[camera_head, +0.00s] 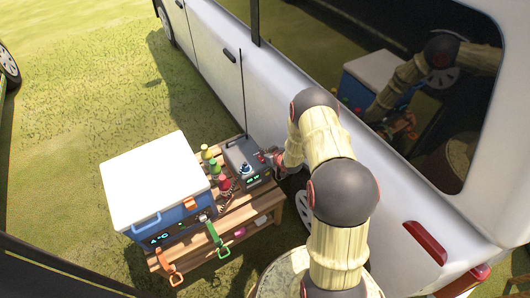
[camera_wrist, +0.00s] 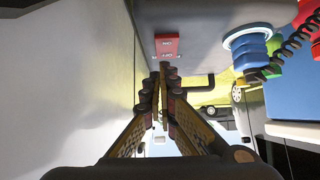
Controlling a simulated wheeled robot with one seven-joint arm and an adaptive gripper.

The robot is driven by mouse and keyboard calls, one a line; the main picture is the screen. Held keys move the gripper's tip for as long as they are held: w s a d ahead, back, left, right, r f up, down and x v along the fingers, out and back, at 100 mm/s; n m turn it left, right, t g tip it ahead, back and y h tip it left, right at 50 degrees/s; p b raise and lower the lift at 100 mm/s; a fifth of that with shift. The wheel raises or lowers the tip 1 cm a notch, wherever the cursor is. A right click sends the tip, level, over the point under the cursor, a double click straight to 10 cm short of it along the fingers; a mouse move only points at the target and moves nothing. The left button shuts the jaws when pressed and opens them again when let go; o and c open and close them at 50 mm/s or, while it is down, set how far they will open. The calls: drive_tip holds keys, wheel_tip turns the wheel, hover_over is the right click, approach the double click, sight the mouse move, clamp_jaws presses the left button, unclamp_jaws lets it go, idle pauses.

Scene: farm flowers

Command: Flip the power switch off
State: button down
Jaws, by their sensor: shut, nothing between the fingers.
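The power switch is a red rocker (camera_wrist: 167,46) on the face of a grey box, marked with white lettering, in the upper middle of the wrist view. The grey box (camera_head: 240,151) with a green display and a tall antenna stands on a wooden bench in the head view. My gripper (camera_wrist: 164,72) is shut and empty, its fingertips meeting right by the lettered edge of the switch. I cannot tell whether they touch it. In the head view my gripper (camera_head: 276,160) is at the box's right side, small and partly hidden by my arm.
A blue cooler (camera_head: 177,217) with a white lid stands left of the box on the wooden bench (camera_head: 262,207). A white van (camera_head: 215,60) stands close behind and to the right. Open grass (camera_head: 90,90) lies left.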

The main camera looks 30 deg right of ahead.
drive_tip(key=shift+f, duration=0.4)
drive_tip(key=shift+w, duration=0.1)
drive_tip(key=shift+w+f+b, duration=0.2)
drive_tip(key=shift+f+b, duration=0.1)
drive_tip(key=shift+f, duration=0.1)
drive_tip(key=shift+s+a+f, duration=0.1)
drive_tip(key=shift+s+f, duration=0.1)
drive_tip(key=shift+s, duration=0.8)
